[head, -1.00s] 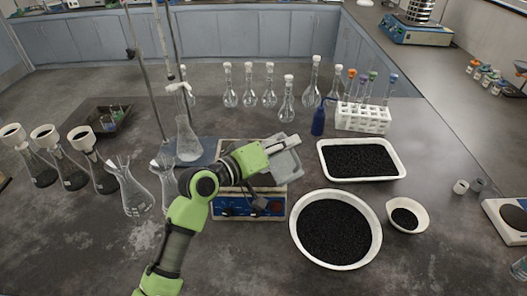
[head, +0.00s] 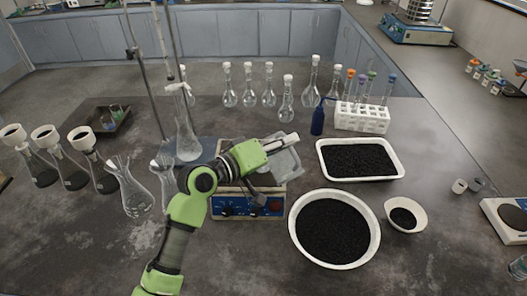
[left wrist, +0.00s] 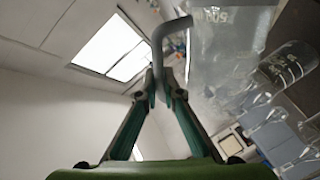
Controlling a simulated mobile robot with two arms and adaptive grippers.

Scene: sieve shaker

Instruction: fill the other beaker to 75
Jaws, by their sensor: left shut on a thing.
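My left gripper (head: 262,186) is over the blue hotplate unit (head: 240,207) in the head view, partly hidden by my own green wrist. In the left wrist view the fingers (left wrist: 160,84) close on a grey bent handle (left wrist: 155,50). The handle seems to belong to a clear jug with white markings (left wrist: 226,38). The jug (head: 286,165) shows in the head view as a grey see-through shape beside the wrist; its contents cannot be made out. Another clear beaker with white marks (left wrist: 290,65) appears at the right of the wrist view. A beaker (head: 519,267) is cut off at the head view's right edge.
Clear flasks (head: 132,190) stand left of my arm, with funnel-topped flasks (head: 70,170) farther left. A white tray (head: 402,165) and bowls (head: 376,235) of black grains lie to the right. A white test tube rack (head: 363,118) and several flasks stand behind.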

